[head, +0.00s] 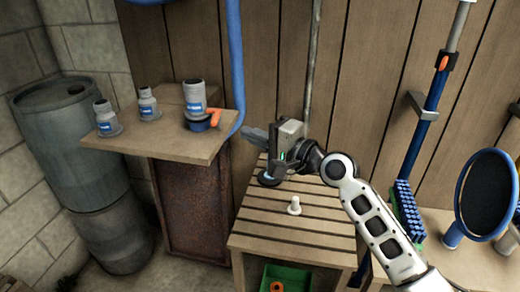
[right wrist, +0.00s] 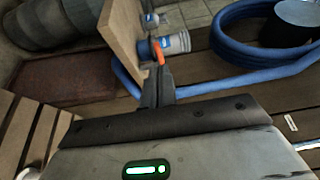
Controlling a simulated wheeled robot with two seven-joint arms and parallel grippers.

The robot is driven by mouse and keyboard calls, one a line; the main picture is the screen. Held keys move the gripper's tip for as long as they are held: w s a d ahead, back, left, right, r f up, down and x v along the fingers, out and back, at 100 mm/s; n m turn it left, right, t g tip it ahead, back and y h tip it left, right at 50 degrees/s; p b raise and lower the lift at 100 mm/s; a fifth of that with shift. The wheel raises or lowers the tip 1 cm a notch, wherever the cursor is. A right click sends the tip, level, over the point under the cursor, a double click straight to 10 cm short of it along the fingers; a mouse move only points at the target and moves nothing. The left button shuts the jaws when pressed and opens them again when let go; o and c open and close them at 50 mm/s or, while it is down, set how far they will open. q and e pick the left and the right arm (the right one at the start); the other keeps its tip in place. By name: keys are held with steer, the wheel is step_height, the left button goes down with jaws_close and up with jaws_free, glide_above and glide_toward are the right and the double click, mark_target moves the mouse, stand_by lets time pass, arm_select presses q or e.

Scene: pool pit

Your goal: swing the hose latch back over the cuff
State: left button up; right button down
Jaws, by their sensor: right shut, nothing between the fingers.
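The orange latch (head: 214,114) sits at the right side of a grey canister (head: 195,97) with a blue label. Below it is a dark blue cuff (head: 198,123) on the wooden shelf. The latch stands out to the right of the canister. My right gripper (head: 250,134) is shut and empty, to the right of the latch and a little lower in the head view. In the right wrist view its closed fingers (right wrist: 158,86) point toward the orange latch (right wrist: 158,50), and their tips appear just short of it. Contact cannot be told. My left gripper is not in view.
A blue hose (head: 237,60) hangs behind the shelf (head: 150,143). Two small grey fittings (head: 147,103) stand left of the canister. A slatted table (head: 270,222) with a white knob (head: 294,206) and a green crate (head: 298,277) lie below. A blue brush (head: 408,205) leans right.

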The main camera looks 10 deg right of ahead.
steer(key=s, duration=0.6)
